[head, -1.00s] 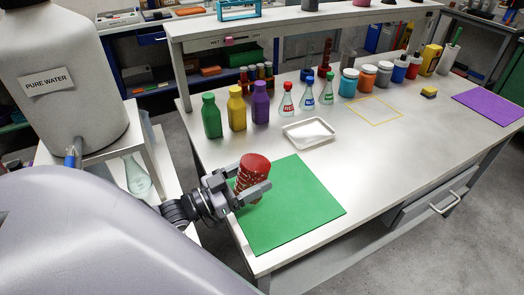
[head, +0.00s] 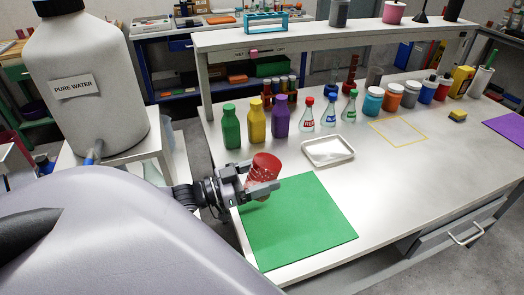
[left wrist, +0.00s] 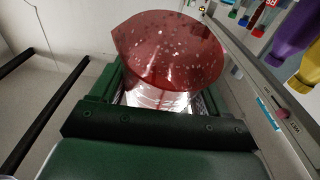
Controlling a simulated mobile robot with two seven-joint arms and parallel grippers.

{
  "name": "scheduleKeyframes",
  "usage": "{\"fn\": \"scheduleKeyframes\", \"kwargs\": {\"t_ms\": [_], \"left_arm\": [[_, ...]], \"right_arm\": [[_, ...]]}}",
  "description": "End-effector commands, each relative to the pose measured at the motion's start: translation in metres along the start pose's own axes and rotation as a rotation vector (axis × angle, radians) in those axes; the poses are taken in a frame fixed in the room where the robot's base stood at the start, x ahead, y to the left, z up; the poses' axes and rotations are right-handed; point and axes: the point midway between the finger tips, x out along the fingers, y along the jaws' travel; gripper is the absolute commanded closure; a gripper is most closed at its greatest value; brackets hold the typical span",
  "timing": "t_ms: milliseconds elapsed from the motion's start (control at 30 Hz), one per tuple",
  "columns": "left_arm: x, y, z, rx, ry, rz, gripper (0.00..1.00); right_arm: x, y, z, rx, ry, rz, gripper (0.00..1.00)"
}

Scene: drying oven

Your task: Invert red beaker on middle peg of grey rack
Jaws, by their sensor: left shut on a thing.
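My left gripper (head: 262,187) is shut on the red beaker (head: 265,164). It holds the beaker tilted, near the far left corner of the green mat in the head view. In the left wrist view the speckled, see-through red beaker (left wrist: 172,50) rises beyond the dark green fingers, with its lower part hidden behind them. I cannot tell for certain which end of the beaker is up. I cannot make out a grey rack with pegs in either view. My right gripper is not in view.
The green mat (head: 300,225) is bare. Beyond it are a white tray (head: 328,151), a green bottle (head: 231,128), a yellow bottle (head: 257,120), a purple bottle (head: 281,117) and several flasks and jars. A large white water container (head: 90,95) stands at left.

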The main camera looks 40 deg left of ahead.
Motion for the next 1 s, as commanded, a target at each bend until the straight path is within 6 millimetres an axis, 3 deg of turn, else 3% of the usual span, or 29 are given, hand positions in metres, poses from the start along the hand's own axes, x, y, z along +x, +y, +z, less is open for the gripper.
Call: {"fn": "scheduleKeyframes", "kwargs": {"t_ms": [600,1000], "left_arm": [[-0.003,0.0,0.045,-0.001,0.001,0.0,0.64],[-0.004,0.0,0.052,0.0,0.001,0.0,0.64]], "right_arm": [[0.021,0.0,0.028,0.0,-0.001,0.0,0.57],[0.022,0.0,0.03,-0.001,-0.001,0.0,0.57]]}}
